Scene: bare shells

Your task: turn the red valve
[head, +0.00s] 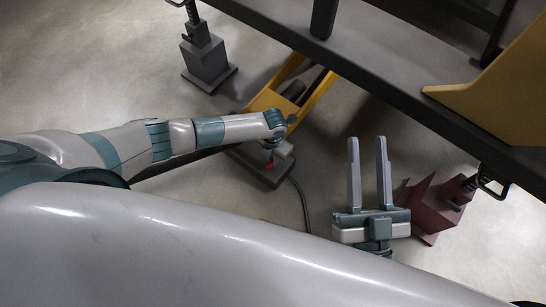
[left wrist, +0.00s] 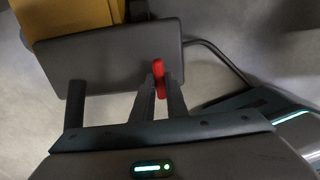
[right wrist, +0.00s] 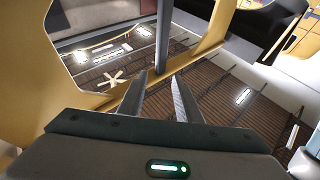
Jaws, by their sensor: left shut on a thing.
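The red valve (head: 269,166) is a small handle on a dark grey box-like unit (head: 262,177) low beside the yellow frame. In the left wrist view the valve (left wrist: 159,72) stands upright between the fingertips of my left gripper (left wrist: 159,86), which is shut on it. In the head view my left gripper (head: 274,152) reaches down to the unit and partly hides it. My right gripper (head: 367,140) is open and empty, its fingers pointing up the picture. It also shows open in the right wrist view (right wrist: 158,80).
A dark beam (head: 370,70) crosses the upper right. A yellow jack-like frame (head: 310,92) reaches under it. A grey stand (head: 205,60) is at the upper left and a dark red stand (head: 432,205) is close right of my right gripper. A cable (head: 300,200) runs over open floor.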

